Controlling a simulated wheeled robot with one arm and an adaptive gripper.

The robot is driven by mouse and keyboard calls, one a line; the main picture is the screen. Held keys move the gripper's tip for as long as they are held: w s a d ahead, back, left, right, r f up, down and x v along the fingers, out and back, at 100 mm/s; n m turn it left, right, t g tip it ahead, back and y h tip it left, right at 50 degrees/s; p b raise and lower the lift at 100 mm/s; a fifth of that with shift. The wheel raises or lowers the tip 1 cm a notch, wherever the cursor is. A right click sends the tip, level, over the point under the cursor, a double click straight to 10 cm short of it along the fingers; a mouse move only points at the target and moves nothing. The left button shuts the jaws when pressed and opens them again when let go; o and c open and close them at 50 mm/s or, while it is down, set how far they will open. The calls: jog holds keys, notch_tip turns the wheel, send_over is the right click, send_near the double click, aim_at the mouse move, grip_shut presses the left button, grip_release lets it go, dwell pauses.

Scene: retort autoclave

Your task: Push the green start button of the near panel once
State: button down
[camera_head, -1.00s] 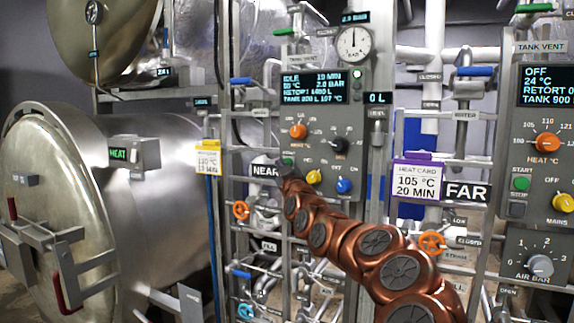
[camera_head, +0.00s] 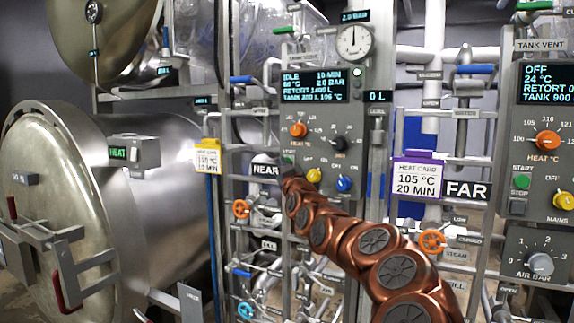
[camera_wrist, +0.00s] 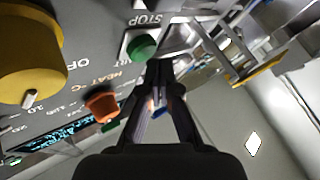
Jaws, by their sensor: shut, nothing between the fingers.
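The near panel (camera_head: 318,118) is a grey box beside the NEAR sign (camera_head: 265,170); its display reads IDLE. Its green start button (camera_head: 288,160) shows just above the tip of my arm, partly hidden. In the wrist view the green button (camera_wrist: 141,46) sits on a pale square plate near the word STOP. My gripper (camera_wrist: 160,66) is shut and empty, its fingertips close to the button and slightly to its right. I cannot tell whether they touch it. In the head view my arm covers the area below the button.
An orange heat knob (camera_head: 298,131), a yellow knob (camera_head: 314,176) and a blue knob (camera_head: 344,185) sit close around the button. The far panel (camera_head: 545,150), with its own green button (camera_head: 522,182), stands at the right. Pipes and a frame surround both panels.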

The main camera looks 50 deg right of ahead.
jog(key=shift+w+d+p, duration=0.2)
jog(key=shift+d+p, duration=0.5)
jog(key=shift+d, duration=0.1)
dwell(1.0)
jog(key=shift+s+a+f+b, duration=0.1)
jog(key=shift+a+b, duration=0.15)
jog(key=shift+b, duration=0.75)
jog(key=shift+s+a+b, duration=0.25)
jog(key=shift+a+b, duration=0.55)
jog(key=shift+b, duration=0.8)
jog(key=a+b, duration=0.2)
jog(key=b, duration=0.2)
jog(key=s+a+b, duration=0.1)
jog(key=a+b, duration=0.1)
jog(key=b, duration=0.2)
jog(key=shift+s+a, duration=0.2)
jog(key=shift+a, duration=0.15)
